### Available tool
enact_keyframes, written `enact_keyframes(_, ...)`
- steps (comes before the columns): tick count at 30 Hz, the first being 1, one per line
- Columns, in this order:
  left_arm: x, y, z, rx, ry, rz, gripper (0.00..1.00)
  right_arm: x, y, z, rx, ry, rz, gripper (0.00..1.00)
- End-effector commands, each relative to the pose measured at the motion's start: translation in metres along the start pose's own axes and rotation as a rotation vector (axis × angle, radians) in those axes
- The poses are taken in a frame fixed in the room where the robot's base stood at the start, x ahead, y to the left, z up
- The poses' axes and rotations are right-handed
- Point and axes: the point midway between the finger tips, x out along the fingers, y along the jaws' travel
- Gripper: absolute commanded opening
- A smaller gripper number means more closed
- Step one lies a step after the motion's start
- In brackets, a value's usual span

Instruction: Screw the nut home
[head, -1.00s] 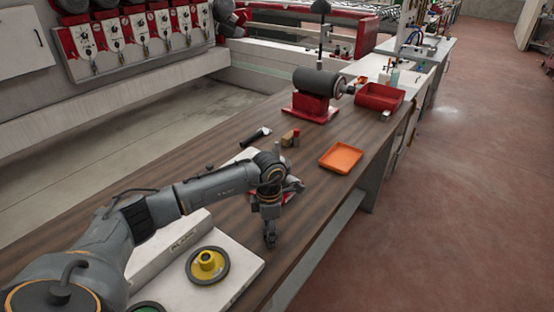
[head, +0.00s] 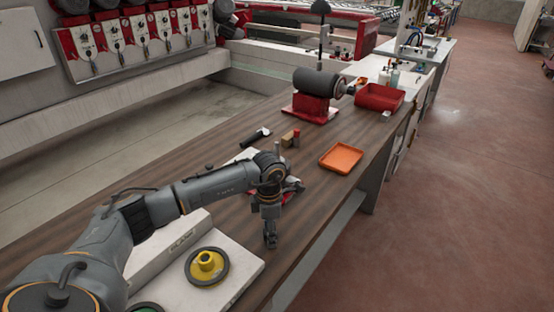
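My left gripper (head: 271,239) points down over the wooden bench, just right of the white board. Its fingertips look close together, but they are too small to tell whether they are shut or hold anything. I cannot make out a nut for certain. A yellow hub in a dark ring (head: 207,264) lies on the white board (head: 178,290), to the left of the gripper and apart from it. A red item (head: 292,187) is partly hidden behind my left wrist. My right gripper is not in view.
An orange tray (head: 341,158), a small tan block (head: 287,139) and a black cylindrical tool (head: 256,136) lie farther along the bench (head: 225,220). A grinder on a red base (head: 313,105) and a red bin (head: 379,97) stand beyond. The bench's right edge is close to the gripper.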

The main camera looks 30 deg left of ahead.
Motion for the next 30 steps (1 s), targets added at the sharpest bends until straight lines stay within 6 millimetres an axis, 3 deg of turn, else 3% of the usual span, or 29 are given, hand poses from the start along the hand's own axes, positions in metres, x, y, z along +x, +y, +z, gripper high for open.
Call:
enact_keyframes(5,0.0,0.0,0.0,0.0,0.0,0.0,0.56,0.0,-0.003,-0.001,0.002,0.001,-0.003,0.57)
enact_keyframes(12,0.0,0.0,0.0,0.0,0.0,0.001,0.09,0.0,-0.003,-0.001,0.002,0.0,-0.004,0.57)
enact_keyframes(19,-0.006,0.001,0.0,0.0,0.0,0.001,0.09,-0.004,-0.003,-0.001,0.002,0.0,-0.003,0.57)
enact_keyframes(30,-0.036,0.001,0.0,0.0,0.0,0.002,0.09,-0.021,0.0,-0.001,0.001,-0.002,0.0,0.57)
